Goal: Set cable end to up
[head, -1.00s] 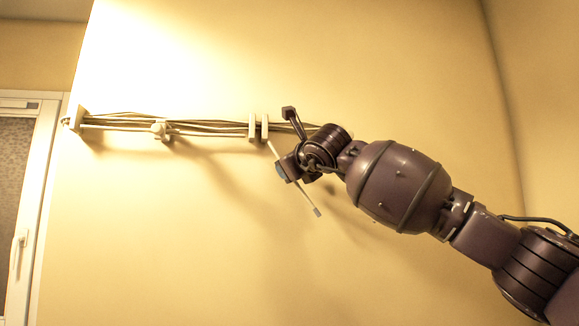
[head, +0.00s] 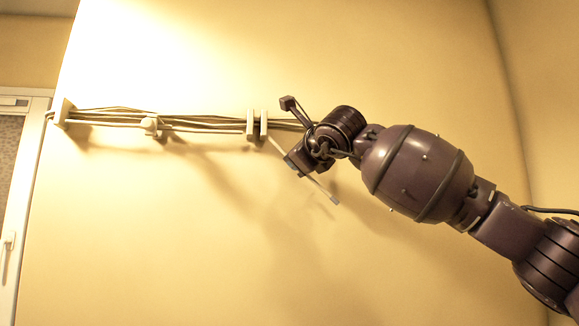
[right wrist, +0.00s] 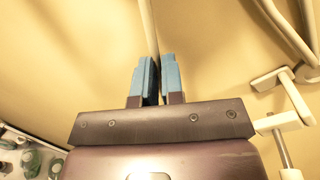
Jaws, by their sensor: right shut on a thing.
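The thin pale cable end (head: 322,188) slants from near the wall clips at upper left down to a grey tip at lower right in the head view. My right gripper (head: 291,163) is shut around its middle, just below the wall cable run. In the right wrist view the cable (right wrist: 148,28) passes between the blue fingers of my right gripper (right wrist: 155,72), which hide part of it. Its tip is not visible there. My left gripper is not in view.
A bundle of cables (head: 205,122) runs along the wall through white clips (head: 251,124) and a small bracket (head: 151,126), to an end plate (head: 63,112) at left. A door (head: 18,225) stands at far left. The wall below is bare.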

